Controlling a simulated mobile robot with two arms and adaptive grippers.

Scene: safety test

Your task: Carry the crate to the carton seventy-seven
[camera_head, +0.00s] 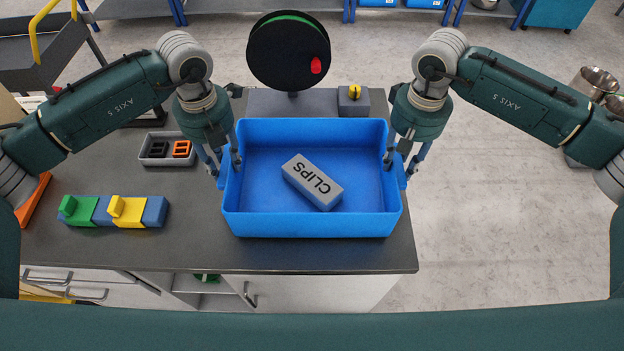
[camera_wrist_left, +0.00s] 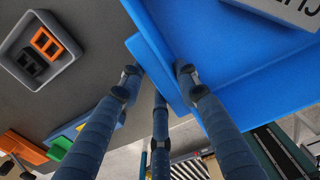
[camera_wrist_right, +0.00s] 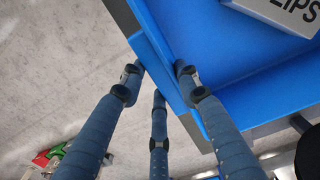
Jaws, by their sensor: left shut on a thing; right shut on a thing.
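My left gripper (camera_head: 229,165) is shut on the crate's left wall, which also shows between the fingers in the left wrist view (camera_wrist_left: 235,60). My right gripper (camera_head: 397,167) is shut on the right wall, seen in the right wrist view (camera_wrist_right: 235,60). I cannot tell whether the crate rests on the table or hangs just above it. No carton marked seventy-seven is visible.
On the dark table (camera_head: 150,245), a grey tray (camera_head: 150,160) and green, yellow and blue blocks (camera_head: 115,209) lie left of the crate. A black spool (camera_head: 285,55) on a grey base stands behind it. Open floor (camera_head: 490,200) lies right of the table; metal bins (camera_head: 592,82) stand far right.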

